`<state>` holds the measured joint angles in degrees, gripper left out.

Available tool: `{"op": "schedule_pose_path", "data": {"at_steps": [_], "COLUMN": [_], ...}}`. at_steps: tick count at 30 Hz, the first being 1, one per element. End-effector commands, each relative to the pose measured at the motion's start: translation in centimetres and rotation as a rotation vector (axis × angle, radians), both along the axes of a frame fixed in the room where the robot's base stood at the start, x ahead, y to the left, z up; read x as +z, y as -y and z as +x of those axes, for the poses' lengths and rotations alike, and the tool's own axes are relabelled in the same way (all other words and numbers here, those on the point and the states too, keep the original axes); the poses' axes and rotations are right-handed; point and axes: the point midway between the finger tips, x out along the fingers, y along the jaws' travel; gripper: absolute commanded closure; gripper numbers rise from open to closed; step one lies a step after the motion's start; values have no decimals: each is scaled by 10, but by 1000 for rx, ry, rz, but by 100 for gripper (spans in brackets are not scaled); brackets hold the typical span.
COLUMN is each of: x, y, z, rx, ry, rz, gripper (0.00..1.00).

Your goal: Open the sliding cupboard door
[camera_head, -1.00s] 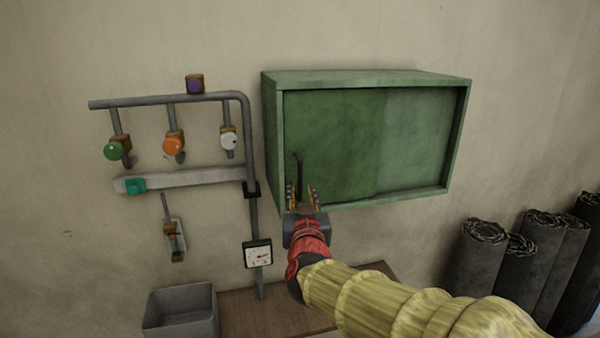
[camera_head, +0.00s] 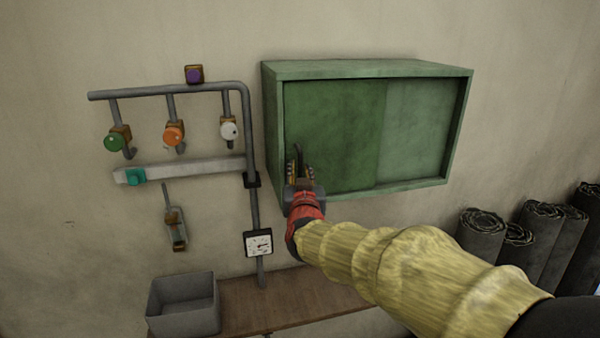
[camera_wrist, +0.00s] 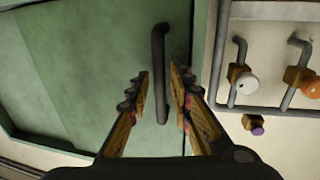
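The green cupboard (camera_head: 368,70) hangs on the wall. Its darker sliding door (camera_head: 345,130) covers the left part of the front, and a lighter panel (camera_head: 415,125) shows on the right. A dark upright bar handle (camera_head: 298,153) is near the door's left edge. My gripper (camera_head: 300,175) is in front of the handle's lower part. In the wrist view the handle (camera_wrist: 159,70) runs between the two fingers of my gripper (camera_wrist: 163,85), with a gap visible on both sides. The gripper is open. The handle's lower end in the head view is hidden by the gripper.
Left of the cupboard are grey pipes (camera_head: 170,95) with coloured knobs and a gauge (camera_head: 258,244). Dark rolls (camera_head: 480,235) stand at the right. The wall between cupboard and rolls is clear.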

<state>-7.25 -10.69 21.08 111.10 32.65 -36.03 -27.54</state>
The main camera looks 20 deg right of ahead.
Motion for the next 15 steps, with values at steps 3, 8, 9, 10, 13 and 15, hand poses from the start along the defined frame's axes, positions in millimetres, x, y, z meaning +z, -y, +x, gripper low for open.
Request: {"op": "schedule_pose_path", "data": {"at_steps": [3, 8, 9, 10, 13, 15], "x": [0, 0, 0, 0, 0, 0], "y": [0, 0, 0, 0, 0, 0], "z": [0, 0, 0, 0, 0, 0], "rx": [0, 0, 0, 0, 0, 0], "ry": [0, 0, 0, 0, 0, 0], "rz": [0, 0, 0, 0, 0, 0], "gripper": [87, 96, 98, 100, 100, 100]}}
